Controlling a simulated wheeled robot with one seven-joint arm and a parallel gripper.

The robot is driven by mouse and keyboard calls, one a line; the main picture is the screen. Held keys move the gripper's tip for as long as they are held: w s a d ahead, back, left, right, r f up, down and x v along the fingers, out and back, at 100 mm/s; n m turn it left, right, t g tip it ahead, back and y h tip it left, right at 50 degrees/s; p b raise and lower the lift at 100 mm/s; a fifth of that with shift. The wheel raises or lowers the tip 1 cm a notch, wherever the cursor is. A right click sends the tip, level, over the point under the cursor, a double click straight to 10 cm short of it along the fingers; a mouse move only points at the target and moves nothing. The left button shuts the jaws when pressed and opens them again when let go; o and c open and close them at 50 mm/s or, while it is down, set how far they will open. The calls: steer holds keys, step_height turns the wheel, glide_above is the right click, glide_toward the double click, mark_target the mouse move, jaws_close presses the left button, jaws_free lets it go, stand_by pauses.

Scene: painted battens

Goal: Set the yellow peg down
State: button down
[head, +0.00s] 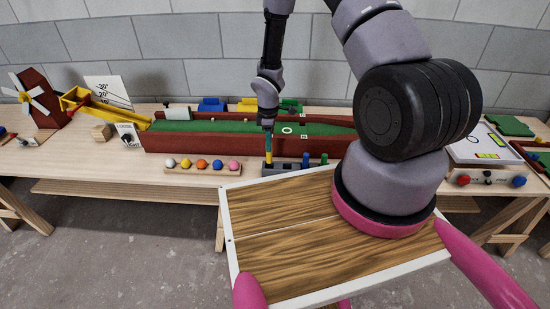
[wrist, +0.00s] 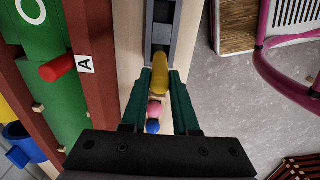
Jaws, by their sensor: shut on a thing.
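The yellow peg (head: 268,151) is upright in my gripper (head: 268,136), at the left end of a grey slotted rack (head: 287,169) near the front edge of the bench. In the wrist view the yellow peg (wrist: 160,72) lies between the two green fingers of my gripper (wrist: 163,78), which are shut on it. The near end of the grey rack (wrist: 172,48) shows just beyond it. I cannot tell whether the peg's lower end is in a slot or just above the rack.
A tray of coloured balls (head: 203,168) stands left of the rack. Blue pegs (head: 306,159) stand at the rack's right part. A long red-walled green lane (head: 225,128) runs close behind. A red peg (wrist: 57,68) juts out beside a card marked A (wrist: 86,64).

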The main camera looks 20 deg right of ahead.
mark_target(269, 154)
steer(key=shift+f, duration=2.5)
steer(key=shift+f, duration=0.1)
steer(key=c, duration=0.7)
jaws_free()
step_height(269, 154, up, 12)
steer(key=shift+r, duration=0.15)
